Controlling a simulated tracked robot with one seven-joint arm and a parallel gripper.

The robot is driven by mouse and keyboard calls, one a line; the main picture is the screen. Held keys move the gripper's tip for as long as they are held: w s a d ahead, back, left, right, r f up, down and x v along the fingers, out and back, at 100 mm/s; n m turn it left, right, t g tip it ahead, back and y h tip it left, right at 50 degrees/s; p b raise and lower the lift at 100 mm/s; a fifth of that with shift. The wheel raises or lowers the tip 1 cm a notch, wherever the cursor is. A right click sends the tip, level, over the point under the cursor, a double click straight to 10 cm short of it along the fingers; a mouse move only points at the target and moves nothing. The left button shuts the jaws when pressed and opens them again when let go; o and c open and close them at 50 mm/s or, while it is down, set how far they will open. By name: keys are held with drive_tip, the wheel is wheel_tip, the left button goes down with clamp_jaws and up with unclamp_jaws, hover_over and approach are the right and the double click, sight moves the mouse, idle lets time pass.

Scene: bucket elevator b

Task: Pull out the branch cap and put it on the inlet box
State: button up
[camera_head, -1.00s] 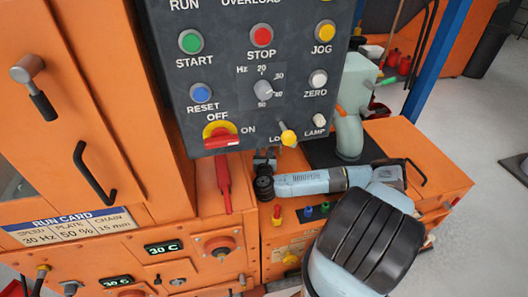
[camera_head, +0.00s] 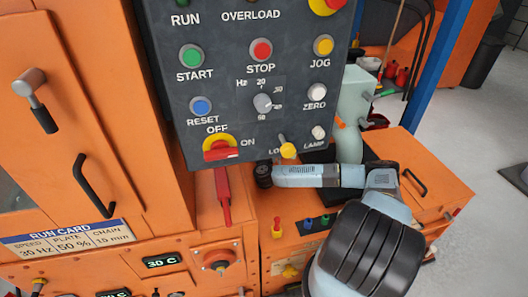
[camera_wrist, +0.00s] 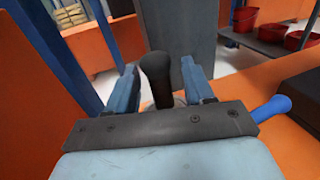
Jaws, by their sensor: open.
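In the wrist view my gripper (camera_wrist: 159,70) is open, with its two blue-grey fingers apart. A black rounded handle (camera_wrist: 157,84) stands upright between the fingers, with a visible gap on each side. It may belong to the branch cap, but what it is fixed to is hidden behind the gripper body. In the head view my arm reaches left, and the dark wrist end (camera_head: 264,174) shows just below the control panel. The fingertips are hidden behind the panel there. I cannot tell for sure which part is the inlet box.
The dark control panel (camera_head: 240,110) hangs close above my wrist. A red lever (camera_head: 222,195) is to its left. Small red (camera_head: 278,227) and blue (camera_head: 307,224) knobs stand below my arm. A blue handle (camera_wrist: 272,107) is right of the gripper. Red bins (camera_wrist: 247,20) are farther back.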

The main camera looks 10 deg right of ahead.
drive_tip(key=shift+x, duration=0.9)
drive_tip(key=shift+c, duration=0.4)
clamp_jaws()
